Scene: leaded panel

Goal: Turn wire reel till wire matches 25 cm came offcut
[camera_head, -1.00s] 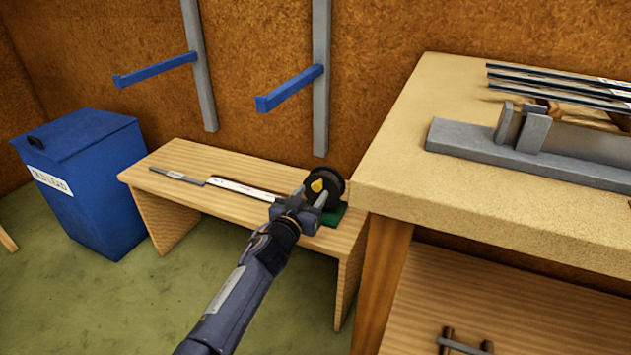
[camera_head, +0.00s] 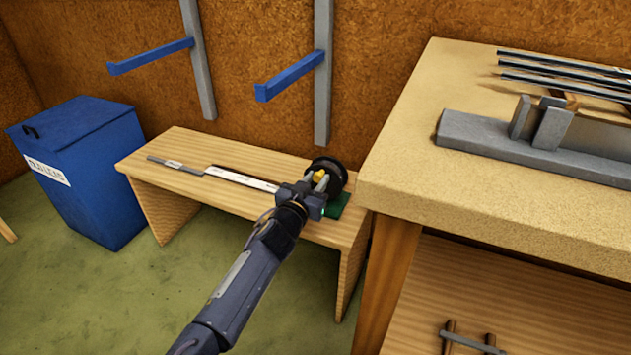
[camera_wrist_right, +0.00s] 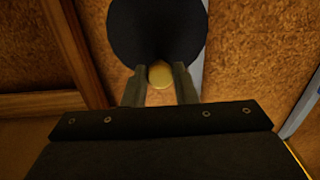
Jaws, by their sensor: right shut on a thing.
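A dark wire reel (camera_head: 330,172) stands on a green base (camera_head: 338,206) at the right end of the low wooden bench. A yellow knob (camera_head: 320,176) is on its near face. My right gripper (camera_head: 316,183) is shut on this knob. In the right wrist view the yellow knob (camera_wrist_right: 160,74) sits between the two fingertips, with the dark round reel (camera_wrist_right: 157,28) behind it. A grey strip, probably the came offcut (camera_head: 180,167), lies at the bench's left, end-on to a long white strip (camera_head: 240,179) running toward the reel. I cannot make out the wire. My left gripper is out of view.
The low bench (camera_head: 185,142) stands against the brown wall. A blue lidded bin (camera_head: 85,170) is at its left. A taller worktable (camera_head: 420,150) stands close on the right, with metal strips (camera_head: 560,78) and a grey clamp-like fixture (camera_head: 540,125). Blue wall brackets (camera_head: 290,82) jut out above.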

